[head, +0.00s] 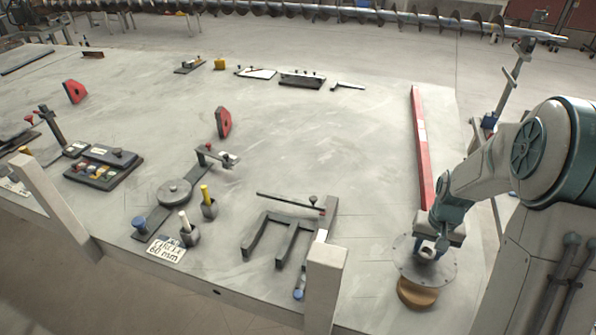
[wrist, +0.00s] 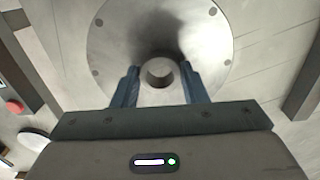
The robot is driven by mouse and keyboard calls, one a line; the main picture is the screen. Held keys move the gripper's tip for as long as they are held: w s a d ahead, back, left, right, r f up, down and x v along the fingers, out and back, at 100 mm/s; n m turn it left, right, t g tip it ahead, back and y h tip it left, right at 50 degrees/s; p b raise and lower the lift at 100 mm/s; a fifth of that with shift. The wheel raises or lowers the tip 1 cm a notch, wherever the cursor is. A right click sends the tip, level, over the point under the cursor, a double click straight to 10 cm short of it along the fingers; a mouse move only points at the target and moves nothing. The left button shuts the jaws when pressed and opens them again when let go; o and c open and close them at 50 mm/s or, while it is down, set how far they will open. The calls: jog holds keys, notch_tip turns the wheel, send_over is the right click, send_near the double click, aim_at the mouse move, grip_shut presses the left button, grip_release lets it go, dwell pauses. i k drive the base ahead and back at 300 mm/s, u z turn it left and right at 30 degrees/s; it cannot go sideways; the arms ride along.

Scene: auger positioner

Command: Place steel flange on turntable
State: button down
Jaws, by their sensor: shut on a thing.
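The steel flange (head: 408,262) is a grey disc at the right front of the table. In the wrist view the flange (wrist: 112,40) shows small bolt holes near its rim and a short round hub (wrist: 159,72) in the middle. My gripper (head: 429,246) points down at it, and the wrist view shows my gripper (wrist: 160,69) with one finger on each side of the hub, shut on it. A round, dark grey disc (head: 174,190), which looks like the turntable, lies on a long dark plate at the left front of the table.
A round wooden block (head: 417,293) is just below the flange; I cannot tell whether they touch. A long red bar (head: 420,150) lies behind my gripper. A forked dark fixture (head: 283,237) and a pale post (head: 325,285) stand between flange and disc. The table's middle is clear.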

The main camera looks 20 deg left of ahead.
aim_at(174, 190)
jog(key=u, duration=2.95)
jog(key=i, duration=2.65)
jog(key=z, duration=2.4)
